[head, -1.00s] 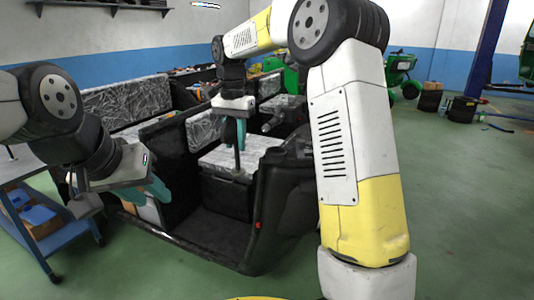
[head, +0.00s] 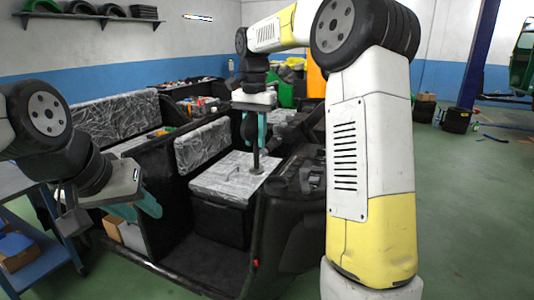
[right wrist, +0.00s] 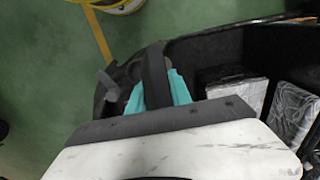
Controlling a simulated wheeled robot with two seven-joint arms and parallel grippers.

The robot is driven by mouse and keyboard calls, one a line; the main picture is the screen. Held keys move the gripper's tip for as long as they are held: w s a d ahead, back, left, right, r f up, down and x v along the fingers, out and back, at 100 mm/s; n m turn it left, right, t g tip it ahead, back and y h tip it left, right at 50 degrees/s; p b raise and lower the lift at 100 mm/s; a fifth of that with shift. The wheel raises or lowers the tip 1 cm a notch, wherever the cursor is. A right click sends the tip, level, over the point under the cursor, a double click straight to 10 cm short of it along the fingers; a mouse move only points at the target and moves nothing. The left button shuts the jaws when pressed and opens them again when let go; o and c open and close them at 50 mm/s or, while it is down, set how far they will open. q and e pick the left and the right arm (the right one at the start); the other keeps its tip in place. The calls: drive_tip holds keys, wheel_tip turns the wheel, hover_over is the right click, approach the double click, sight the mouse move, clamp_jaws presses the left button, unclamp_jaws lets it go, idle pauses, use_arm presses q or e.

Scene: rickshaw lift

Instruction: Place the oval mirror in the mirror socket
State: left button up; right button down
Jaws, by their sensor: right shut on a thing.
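My right gripper (head: 253,135) is shut on the oval mirror (head: 249,127), a dark piece with a thin stem pointing down. It hangs over the front of the rickshaw, in front of the wrapped seat. In the right wrist view the teal fingers of the right gripper (right wrist: 158,90) grip the dark mirror (right wrist: 154,72) seen nearly edge-on. My left gripper (head: 137,210) is at the left, beside the rickshaw's side, away from the mirror; its finger gap is unclear. I cannot make out the mirror socket; the dark dashboard area (head: 312,178) is partly behind my right arm.
The open black rickshaw body (head: 180,255) has plastic-wrapped seats (head: 222,180). A blue cart (head: 45,268) stands at the left near my left arm. Green floor (head: 465,215) is free at the right. Parts bins stand behind the rickshaw.

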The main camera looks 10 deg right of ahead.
drive_tip(key=s+d+f, duration=0.1)
drive_tip(key=d+f, duration=0.3)
drive_tip(key=d, duration=0.2)
drive_tip(key=shift+s, duration=0.25)
drive_tip(key=c, duration=1.2)
unclamp_jaws()
drive_tip(key=shift+f, duration=0.15)
drive_tip(key=shift+o, duration=0.2)
